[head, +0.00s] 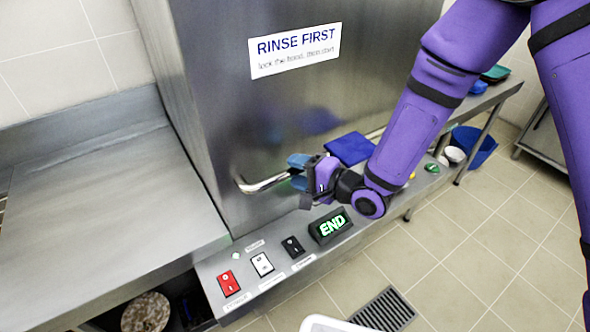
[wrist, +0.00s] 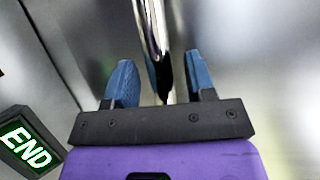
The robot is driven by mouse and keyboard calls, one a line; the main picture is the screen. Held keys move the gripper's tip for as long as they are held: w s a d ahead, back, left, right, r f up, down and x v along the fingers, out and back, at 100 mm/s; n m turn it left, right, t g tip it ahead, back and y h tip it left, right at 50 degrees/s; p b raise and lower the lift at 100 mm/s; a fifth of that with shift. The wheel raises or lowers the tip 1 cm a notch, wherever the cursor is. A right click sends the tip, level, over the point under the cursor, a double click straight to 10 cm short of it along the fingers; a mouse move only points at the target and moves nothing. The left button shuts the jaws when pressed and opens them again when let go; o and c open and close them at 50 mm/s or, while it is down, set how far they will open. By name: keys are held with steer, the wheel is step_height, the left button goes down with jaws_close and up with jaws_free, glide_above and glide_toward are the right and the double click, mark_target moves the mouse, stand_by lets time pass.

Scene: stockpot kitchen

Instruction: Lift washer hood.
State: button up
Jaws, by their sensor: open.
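The washer hood (head: 225,130) is a tall grey metal box with a "RINSE FIRST" sign on its front. It looks lowered, with its lower edge near the control panel. Its chrome bar handle (head: 262,184) runs along the front near the bottom. My gripper (head: 296,172) is at the handle. In the wrist view the handle (wrist: 151,30) passes between the two blue fingers of my gripper (wrist: 162,82), which stand apart with space on either side of the bar. My arm hides the right part of the handle in the head view.
The control panel (head: 275,283) below the hood has red, white and black switches and a lit "END" display (head: 330,226). A steel counter (head: 100,215) is at left. The floor in front has a drain grate (head: 384,311).

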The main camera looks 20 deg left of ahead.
steer(key=shift+w+a+f, duration=0.1)
steer(key=shift+w+a, duration=0.05)
steer(key=shift+a, duration=0.4)
